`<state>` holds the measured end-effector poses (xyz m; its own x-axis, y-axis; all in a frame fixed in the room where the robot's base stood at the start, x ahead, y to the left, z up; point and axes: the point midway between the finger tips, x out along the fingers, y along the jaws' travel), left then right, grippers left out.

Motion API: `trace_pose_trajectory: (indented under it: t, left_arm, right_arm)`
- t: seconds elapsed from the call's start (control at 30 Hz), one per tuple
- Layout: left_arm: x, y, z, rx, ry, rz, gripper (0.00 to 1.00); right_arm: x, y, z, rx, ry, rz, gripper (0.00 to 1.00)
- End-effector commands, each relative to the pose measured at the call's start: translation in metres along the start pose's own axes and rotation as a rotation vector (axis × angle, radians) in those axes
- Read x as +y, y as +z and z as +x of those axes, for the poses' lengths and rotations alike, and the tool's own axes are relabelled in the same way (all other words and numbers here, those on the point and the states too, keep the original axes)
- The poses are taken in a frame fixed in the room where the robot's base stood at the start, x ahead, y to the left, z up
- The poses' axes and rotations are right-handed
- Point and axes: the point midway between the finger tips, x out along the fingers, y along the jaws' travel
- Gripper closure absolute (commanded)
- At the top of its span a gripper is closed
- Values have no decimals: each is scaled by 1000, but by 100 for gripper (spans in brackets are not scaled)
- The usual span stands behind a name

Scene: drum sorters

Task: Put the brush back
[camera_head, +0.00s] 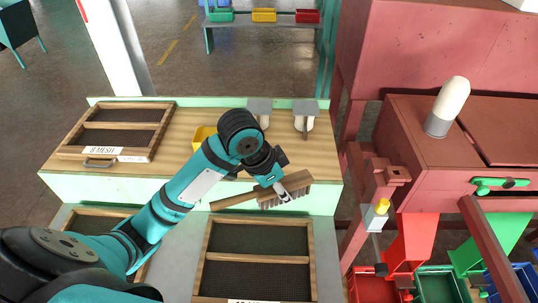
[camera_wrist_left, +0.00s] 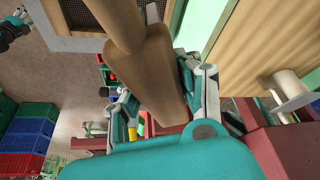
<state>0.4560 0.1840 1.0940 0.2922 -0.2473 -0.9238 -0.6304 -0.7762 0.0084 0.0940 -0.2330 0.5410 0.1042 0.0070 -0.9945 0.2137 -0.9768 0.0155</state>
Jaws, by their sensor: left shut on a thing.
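The brush (camera_head: 236,200) has a pale wooden handle pointing left and a wooden head with bristles at its right end. My left gripper (camera_head: 283,192) is shut on the brush at its head, above the front edge of the wooden bench top (camera_head: 185,158). In the left wrist view the brush (camera_wrist_left: 150,70) fills the middle, between the teal fingers. Its bristles are hidden there. A teal and black part (camera_wrist_left: 14,30) at the upper left edge of that view looks like my right gripper; its jaws are too small to read.
A framed mesh screen (camera_head: 119,127) lies on the bench's left, and another (camera_head: 257,240) on the lower shelf. A yellow bin (camera_head: 202,137) is partly behind my arm. Two grey-topped white items (camera_head: 304,122) stand at the bench's back right. A red machine (camera_head: 430,155) is at right.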

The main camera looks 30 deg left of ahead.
Motion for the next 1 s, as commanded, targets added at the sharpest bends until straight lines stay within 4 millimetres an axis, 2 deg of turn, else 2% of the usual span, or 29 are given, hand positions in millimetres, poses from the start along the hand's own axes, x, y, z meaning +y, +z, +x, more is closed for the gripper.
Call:
trace_pose_trajectory:
  t: [0.13,0.23,0.37,0.6,0.7,0.83,1.0]
  left_arm:
    - [-10,0,0,3,12,36,100]
    - [-30,-2,2,2,12,37,100]
    - [-64,-10,6,3,12,36,100]
    - [-125,-20,16,4,12,36,100]
    - [-144,-23,20,4,12,38,100]
    - [-156,-24,24,5,12,41,100]
    - [-157,-19,37,2,17,40,100]
  right_arm:
    - [8,20,-10,-32,10,0,57]
    - [11,24,-16,-40,13,-1,57]
    - [10,19,-27,-33,11,0,57]
    - [-4,-4,-46,1,-6,4,57]
    - [-7,-7,-50,3,-9,3,57]
    - [-6,-5,-53,-1,-8,2,57]
    - [-2,-1,-65,-9,-3,0,57]
